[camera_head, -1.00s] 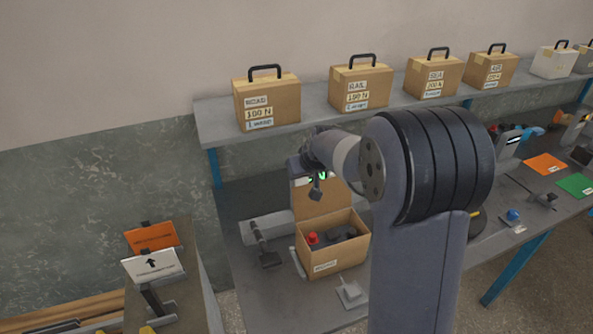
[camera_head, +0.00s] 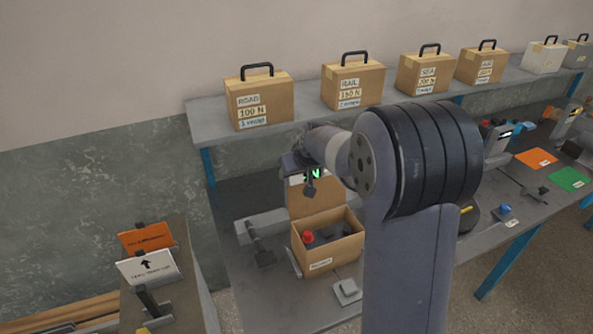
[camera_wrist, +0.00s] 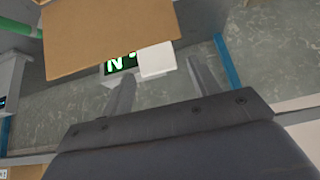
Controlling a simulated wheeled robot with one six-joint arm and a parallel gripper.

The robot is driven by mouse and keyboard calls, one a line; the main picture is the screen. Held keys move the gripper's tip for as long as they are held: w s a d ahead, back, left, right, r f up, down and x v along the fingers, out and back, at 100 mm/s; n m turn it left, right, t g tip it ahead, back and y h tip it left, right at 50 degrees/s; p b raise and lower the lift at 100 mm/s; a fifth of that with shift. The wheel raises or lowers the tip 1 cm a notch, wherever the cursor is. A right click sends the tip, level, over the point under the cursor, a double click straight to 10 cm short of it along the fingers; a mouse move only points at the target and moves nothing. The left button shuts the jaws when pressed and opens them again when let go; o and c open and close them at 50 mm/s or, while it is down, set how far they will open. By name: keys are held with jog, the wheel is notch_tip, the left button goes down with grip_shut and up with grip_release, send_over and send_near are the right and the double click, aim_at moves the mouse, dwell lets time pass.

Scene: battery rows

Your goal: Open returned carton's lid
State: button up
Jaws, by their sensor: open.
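The returned carton (camera_head: 335,257) is an open-topped brown box on the bench, with a red-topped item (camera_head: 308,237) and dark items inside. Its lid (camera_head: 316,203) stands raised upright at the back edge. In the wrist view the lid (camera_wrist: 108,36) shows as a brown panel ahead of the fingers. My gripper (camera_head: 310,188) is above the carton, near the lid's top, partly hidden by my arm. In the wrist view my gripper (camera_wrist: 160,80) has its two fingers spread wide apart with nothing between them.
A shelf (camera_head: 215,126) above the bench holds several handled cartons, including one marked ROAD (camera_head: 259,100). A green-lit display (camera_head: 314,174) stands behind the lid. A grey clamp-like fixture (camera_head: 262,240) is left of the carton. A small pale block (camera_head: 347,290) lies in front. Sign cards (camera_head: 147,265) stand lower left.

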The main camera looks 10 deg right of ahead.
jog(key=b+v, duration=0.2)
jog(key=v, duration=0.9)
jog(key=shift+w+a+f, duration=0.1)
jog(key=p+x, duration=0.2)
jog(key=x, duration=0.8)
jog(key=shift+w+f, duration=0.15)
jog(key=shift+f, duration=0.25)
